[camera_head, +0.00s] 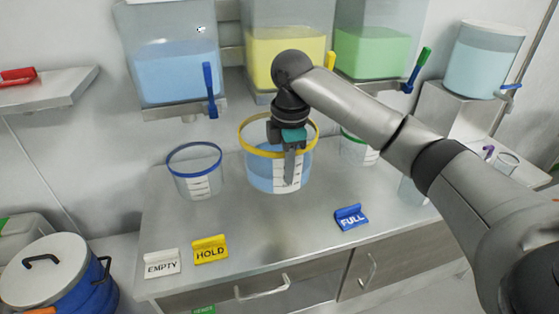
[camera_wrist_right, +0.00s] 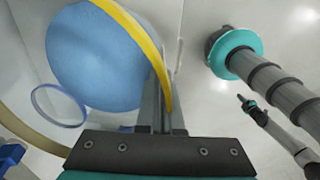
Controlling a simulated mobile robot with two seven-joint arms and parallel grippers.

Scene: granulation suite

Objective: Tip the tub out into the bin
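The clear tub with a yellow rim (camera_head: 263,176) stands upright at the middle of the bench, with blue contents and a white scale on its side. I cannot tell whether its base touches the bench. My right gripper (camera_head: 289,172) points down at the tub's near rim. In the wrist view the fingers (camera_wrist_right: 166,100) are close together with the yellow rim (camera_wrist_right: 148,45) between them, and the blue contents (camera_wrist_right: 100,60) show beside them. A blue drum with a white lid (camera_head: 48,268) at lower left may be the bin; I cannot tell. My left gripper is not in view.
A blue-rimmed tub (camera_head: 194,178) stands left, a green-rimmed one (camera_head: 357,150) right behind my arm. Hoppers with blue (camera_head: 175,72), yellow (camera_head: 285,62) and green (camera_head: 375,52) contents hang behind. EMPTY (camera_head: 161,263), HOLD (camera_head: 210,249) and FULL (camera_head: 351,217) signs stand along the front.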

